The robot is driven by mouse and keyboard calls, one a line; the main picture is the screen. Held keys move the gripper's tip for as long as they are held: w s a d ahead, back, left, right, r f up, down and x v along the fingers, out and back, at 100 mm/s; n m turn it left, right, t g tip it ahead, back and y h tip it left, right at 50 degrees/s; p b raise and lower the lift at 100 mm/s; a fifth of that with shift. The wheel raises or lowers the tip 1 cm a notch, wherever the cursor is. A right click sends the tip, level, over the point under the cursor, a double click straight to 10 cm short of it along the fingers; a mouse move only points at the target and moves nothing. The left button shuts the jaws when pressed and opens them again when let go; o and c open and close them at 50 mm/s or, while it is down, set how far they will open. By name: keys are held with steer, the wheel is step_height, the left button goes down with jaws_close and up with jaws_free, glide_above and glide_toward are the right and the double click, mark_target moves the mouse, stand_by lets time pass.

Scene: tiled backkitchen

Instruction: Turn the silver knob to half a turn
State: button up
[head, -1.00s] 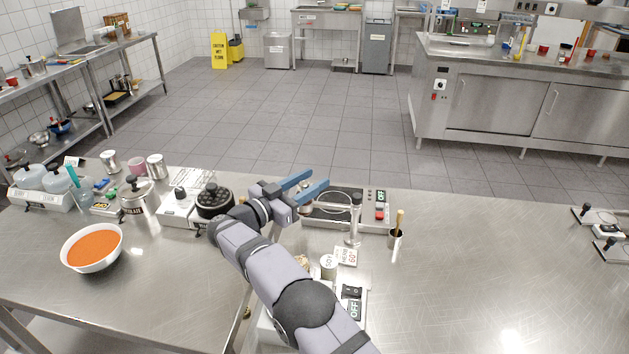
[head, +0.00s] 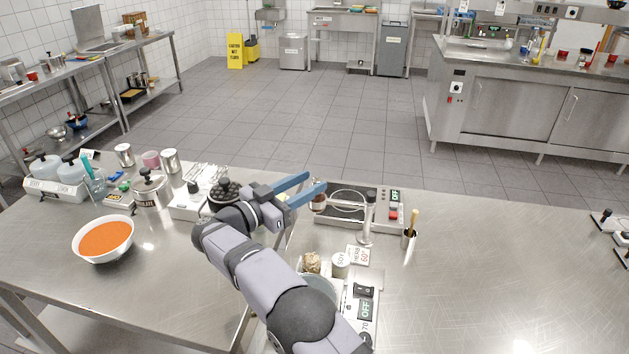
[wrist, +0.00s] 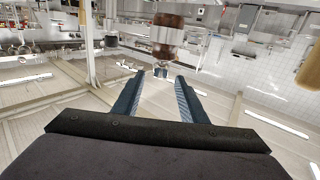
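My gripper (head: 315,182) is open above the steel counter, its two blue fingers pointing right in the head view. Its spread fingers also show in the wrist view (wrist: 160,80), with nothing between them. I cannot make out a silver knob for certain. A white box with a dark knob (head: 192,187) stands left of my gripper. Another dark knob (head: 365,340) is on the switch box at the bottom, partly cut off by the frame. A brown bottle (head: 318,202) stands just below the fingertips in the head view; a brown bottle shape shows ahead in the wrist view (wrist: 167,35).
A hot plate unit (head: 340,213) with an OFF display is right of my gripper. A switch box (head: 362,300), a small jar (head: 340,264) and a bowl of orange soup (head: 105,238) are nearer.

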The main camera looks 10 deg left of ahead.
mark_target(319, 178)
steer(key=shift+r+n+t+y, duration=1.25)
steer(key=shift+r+y, duration=0.45)
steer(key=shift+r, duration=1.3)
step_height(319, 178, down, 7)
steer(key=d+n+y+p, duration=0.1)
steer(key=n+y, duration=0.1)
steer(key=y, duration=0.1)
steer(key=shift+t, duration=0.25)
steer(key=shift+p+x, duration=1.3)
steer(key=shift+x, duration=2.15)
steer(key=shift+d+r, duration=0.15)
jaws_close()
